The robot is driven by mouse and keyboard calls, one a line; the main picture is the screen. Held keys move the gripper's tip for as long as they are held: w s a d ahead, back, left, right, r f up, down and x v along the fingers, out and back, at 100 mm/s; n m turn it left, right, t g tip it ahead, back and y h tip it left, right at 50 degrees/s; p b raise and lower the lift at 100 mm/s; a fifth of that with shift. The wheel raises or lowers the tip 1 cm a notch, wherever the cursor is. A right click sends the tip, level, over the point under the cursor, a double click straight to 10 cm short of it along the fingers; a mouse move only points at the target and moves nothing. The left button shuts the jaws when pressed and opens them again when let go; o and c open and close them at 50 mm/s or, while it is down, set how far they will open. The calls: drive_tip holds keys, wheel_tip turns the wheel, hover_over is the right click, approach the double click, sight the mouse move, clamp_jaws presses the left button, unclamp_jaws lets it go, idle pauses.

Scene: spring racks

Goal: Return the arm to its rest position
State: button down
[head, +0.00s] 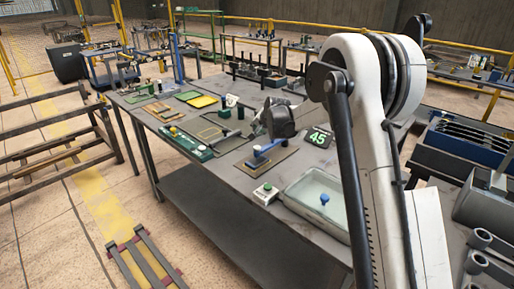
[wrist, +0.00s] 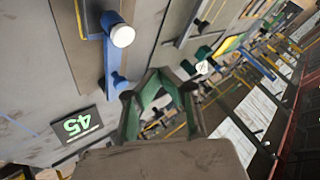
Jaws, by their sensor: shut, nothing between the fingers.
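My gripper (wrist: 158,76) shows at the lower middle of the wrist view. Its green-and-dark fingers come together at the tips, with nothing between them. It is above the workbench (head: 215,178), apart from the things on it. My white arm rises large at the right of the head view and hides part of the bench.
A slatted rack (head: 55,150) stands left. Blue bins (head: 450,150) stand right.

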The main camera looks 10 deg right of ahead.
idle(0.3)
drive_tip(key=s+r+n, duration=0.1)
drive_tip(key=s+r, duration=0.4)
drive_tip(key=s, duration=0.5)
drive_tip(key=s+r+n+g, duration=0.1)
drive_tip(key=s+r, duration=0.4)
drive_tip(key=s, duration=0.4)
drive_tip(key=s+r+n, duration=0.2)
drive_tip(key=s+r, duration=0.3)
drive_tip(key=s, duration=0.5)
drive_tip(key=s+f+n+b, duration=0.1)
drive_tip(key=s+f, duration=0.2)
drive_tip(key=s, duration=1.1)
drive_tip(key=s+f+n+g+h, duration=0.1)
drive_tip(key=s+f, duration=0.3)
drive_tip(key=s, duration=0.9)
drive_tip(key=shift+s+n+h+b, duration=0.3)
drive_tip(key=shift+s+n+b, duration=0.1)
drive_tip(key=shift+n, duration=0.1)
